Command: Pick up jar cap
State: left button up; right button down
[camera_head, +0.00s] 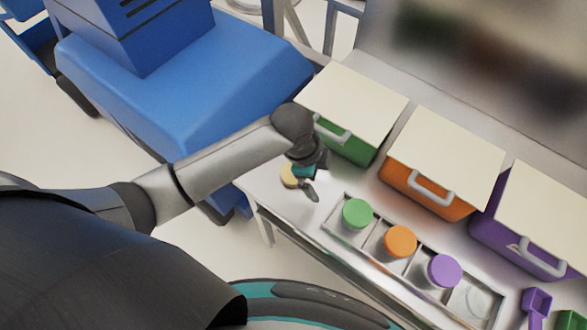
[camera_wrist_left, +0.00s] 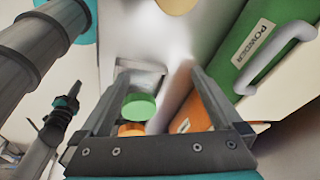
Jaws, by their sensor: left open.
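Three round caps sit on jars in a grey tray (camera_head: 334,232): a green cap (camera_head: 357,213), an orange cap (camera_head: 400,240) and a purple cap (camera_head: 444,270). A pale yellow round piece (camera_head: 290,175) lies on the table beside my left gripper (camera_head: 307,186), partly hidden by it. My left gripper is open, and I see nothing between its fingers. In the left wrist view, the fingers (camera_wrist_left: 157,78) stand apart, with the green cap (camera_wrist_left: 138,106) and orange cap (camera_wrist_left: 131,130) showing beyond them. My right gripper is not clearly recognisable in either view.
Green (camera_head: 340,143), orange (camera_head: 414,188) and purple (camera_head: 505,240) bins with pale lids and grey handles line the back of the table. A blue machine (camera_head: 190,85) stands to the left. Small purple (camera_head: 535,303) and green (camera_head: 570,320) pieces lie at bottom right.

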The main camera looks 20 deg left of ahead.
pick_arm(q)
jog(key=w+a+r+m+g+y+p, duration=0.1)
jog(key=w+a+r+m+y, duration=0.2)
jog(key=w+a+r+m, duration=0.35)
jog(key=shift+m, duration=0.35)
jog(key=f+b, duration=0.3)
jog(key=s+a+f+b, duration=0.1)
jog(key=f+b, duration=0.7)
jog(key=shift+s+a, duration=0.15)
jog(key=shift+a, duration=0.05)
jog(key=f+b, duration=0.1)
jog(key=b, duration=0.1)
jog(key=f+b, duration=0.2)
jog(key=shift+s+d+f+b, duration=0.15)
jog(key=shift+d+f+b, duration=0.1)
jog(key=shift+b, duration=0.1)
jog(key=shift+f+b, duration=0.9)
jog(key=shift+b, duration=0.25)
jog(key=shift+r, duration=0.1)
jog(key=c, duration=1.1)
jog(key=shift+r, duration=0.1)
